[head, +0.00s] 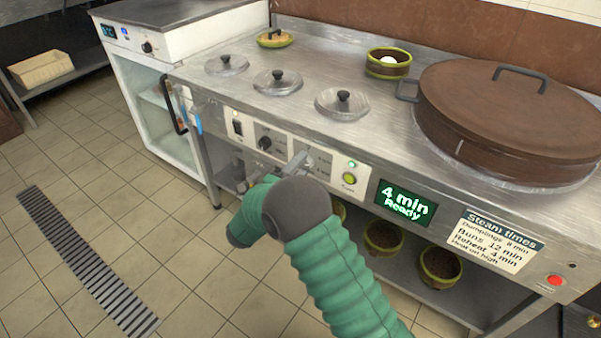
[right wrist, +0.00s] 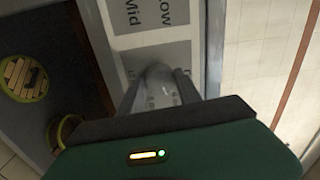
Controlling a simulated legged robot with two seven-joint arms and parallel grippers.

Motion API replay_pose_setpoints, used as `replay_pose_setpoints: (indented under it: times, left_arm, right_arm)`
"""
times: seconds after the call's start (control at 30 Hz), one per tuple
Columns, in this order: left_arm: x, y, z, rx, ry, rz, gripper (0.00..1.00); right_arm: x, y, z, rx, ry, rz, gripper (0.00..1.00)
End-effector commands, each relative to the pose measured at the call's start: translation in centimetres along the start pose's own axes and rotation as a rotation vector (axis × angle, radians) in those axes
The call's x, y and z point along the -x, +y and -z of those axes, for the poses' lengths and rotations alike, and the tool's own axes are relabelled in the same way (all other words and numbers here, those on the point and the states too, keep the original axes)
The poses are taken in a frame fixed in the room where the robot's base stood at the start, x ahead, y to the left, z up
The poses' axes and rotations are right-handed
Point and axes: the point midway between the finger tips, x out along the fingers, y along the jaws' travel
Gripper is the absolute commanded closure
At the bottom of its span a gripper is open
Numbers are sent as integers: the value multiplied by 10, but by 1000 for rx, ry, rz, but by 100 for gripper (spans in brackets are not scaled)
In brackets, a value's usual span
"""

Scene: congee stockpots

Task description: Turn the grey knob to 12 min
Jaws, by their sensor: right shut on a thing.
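My right gripper (head: 299,164) reaches the front control panel of the steel counter. In the right wrist view its fingers (right wrist: 160,92) are shut on the grey knob (right wrist: 158,80), one finger on each side. Panel lettering above the knob in the right wrist view reads "Low" and "Mid". The green display (head: 405,204) to the right of the gripper reads "4 min Ready". A card (head: 491,240) headed "Steam times" lists Buns 12 min. My left gripper is not in view.
A black knob (head: 265,143) and a rocker switch (head: 238,127) sit left of my gripper. A large brown lidded pot (head: 510,115) stands on top.

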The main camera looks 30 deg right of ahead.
Motion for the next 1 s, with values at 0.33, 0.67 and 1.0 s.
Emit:
replay_pose_setpoints:
  times: [0.33,0.67,1.0]
  left_arm:
    - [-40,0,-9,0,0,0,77]
    - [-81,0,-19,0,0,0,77]
    - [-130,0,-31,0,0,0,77]
  right_arm:
    - [1,10,0,-322,28,-3,100]
    - [2,13,-1,-634,49,1,100]
    - [1,14,-2,-956,73,6,100]
